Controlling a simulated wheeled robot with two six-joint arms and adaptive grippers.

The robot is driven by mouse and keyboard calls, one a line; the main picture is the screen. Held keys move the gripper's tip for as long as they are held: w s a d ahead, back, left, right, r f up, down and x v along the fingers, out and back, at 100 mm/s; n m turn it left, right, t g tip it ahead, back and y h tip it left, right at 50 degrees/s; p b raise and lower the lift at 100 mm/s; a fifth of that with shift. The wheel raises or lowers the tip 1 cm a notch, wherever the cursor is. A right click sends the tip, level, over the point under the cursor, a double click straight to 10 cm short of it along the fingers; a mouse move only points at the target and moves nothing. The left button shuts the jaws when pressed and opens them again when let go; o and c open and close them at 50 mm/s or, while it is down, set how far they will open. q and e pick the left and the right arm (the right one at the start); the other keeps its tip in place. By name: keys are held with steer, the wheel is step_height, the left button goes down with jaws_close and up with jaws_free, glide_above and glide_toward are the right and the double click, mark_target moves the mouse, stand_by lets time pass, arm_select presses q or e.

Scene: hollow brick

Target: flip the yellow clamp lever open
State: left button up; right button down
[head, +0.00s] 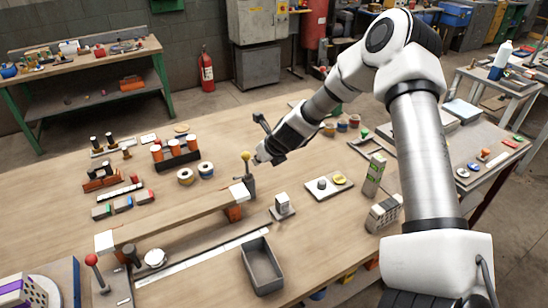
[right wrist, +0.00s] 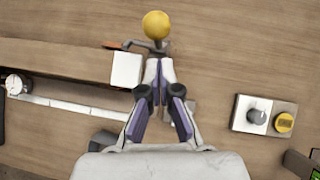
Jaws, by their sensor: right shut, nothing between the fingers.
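The yellow clamp lever (head: 246,156) stands roughly upright at the far right end of a long wooden board, its yellow ball on top. In the right wrist view the yellow ball (right wrist: 157,25) shows just ahead of the fingertips. My right gripper (head: 257,160) is shut and empty, just right of the lever in the head view. In the right wrist view its fingers (right wrist: 159,64) meet at the tips, near the lever's base; I cannot tell if they touch it. The clamp body is partly hidden by the fingers. My left gripper is not in view.
The long board (head: 175,220) has a white block (head: 239,194) at its right end. A red-knobbed lever (head: 91,260) stands at its left end. A grey tray (head: 262,268) lies in front. A plate with a knob and yellow button (head: 329,187) is to the right.

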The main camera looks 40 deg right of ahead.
arm_select(q)
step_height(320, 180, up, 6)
steer(key=p, duration=0.6)
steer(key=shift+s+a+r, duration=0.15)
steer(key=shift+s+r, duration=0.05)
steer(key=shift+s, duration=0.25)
arm_select(e)
steer(key=v, duration=1.1)
